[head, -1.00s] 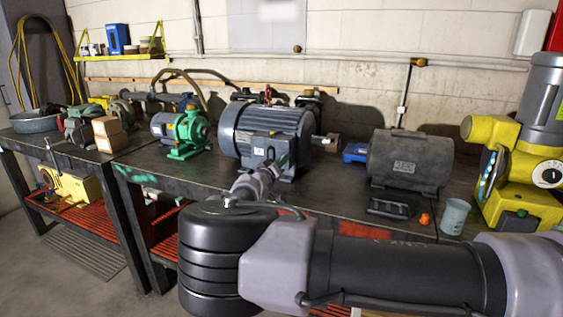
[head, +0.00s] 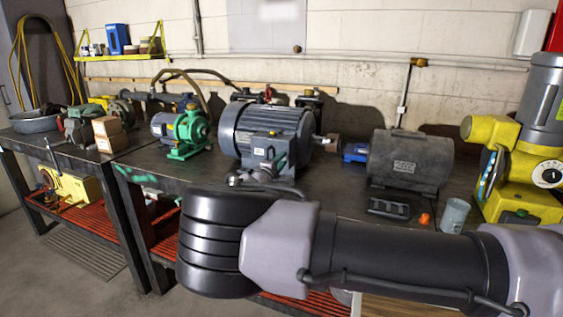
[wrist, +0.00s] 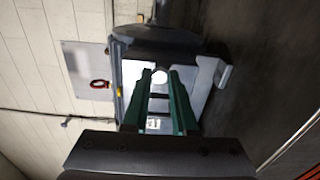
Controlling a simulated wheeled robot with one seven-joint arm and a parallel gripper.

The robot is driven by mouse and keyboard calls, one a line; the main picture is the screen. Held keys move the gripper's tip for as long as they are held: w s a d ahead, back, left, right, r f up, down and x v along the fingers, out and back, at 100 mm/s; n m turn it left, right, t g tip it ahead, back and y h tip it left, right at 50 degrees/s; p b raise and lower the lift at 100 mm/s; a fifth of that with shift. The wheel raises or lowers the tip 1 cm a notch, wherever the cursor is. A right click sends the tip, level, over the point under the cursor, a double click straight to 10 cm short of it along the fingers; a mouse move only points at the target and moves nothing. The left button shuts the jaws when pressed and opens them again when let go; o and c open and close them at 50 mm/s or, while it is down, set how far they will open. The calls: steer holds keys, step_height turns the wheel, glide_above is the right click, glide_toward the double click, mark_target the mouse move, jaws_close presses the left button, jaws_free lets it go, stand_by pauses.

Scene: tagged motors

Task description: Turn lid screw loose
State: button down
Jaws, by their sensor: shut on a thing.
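The large dark blue-grey motor (head: 262,125) stands on the bench with a terminal box (head: 262,150) on its near side. A white tag sits on the box front. My gripper (wrist: 160,74), with green fingers, reaches to the box in the wrist view. A small pale round piece (wrist: 159,78) lies between the fingertips at the box face; I take it to be the lid screw, which is too small to make out clearly. The fingers are shut on it.
A green pump motor (head: 188,130) stands to the left and a dark grey motor (head: 410,158) to the right. A black tray (head: 389,208), an orange cap (head: 424,219) and a grey cup (head: 455,216) lie near the bench's front. A yellow machine (head: 520,170) stands far right.

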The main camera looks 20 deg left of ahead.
steer(key=shift+w+r+n, duration=0.1)
steer(key=shift+n, duration=7.95)
steer(key=shift+w+r+n, duration=0.1)
steer(key=shift+n, duration=8.25)
steer(key=c, duration=0.7)
jaws_free()
steer(key=shift+f, duration=0.1)
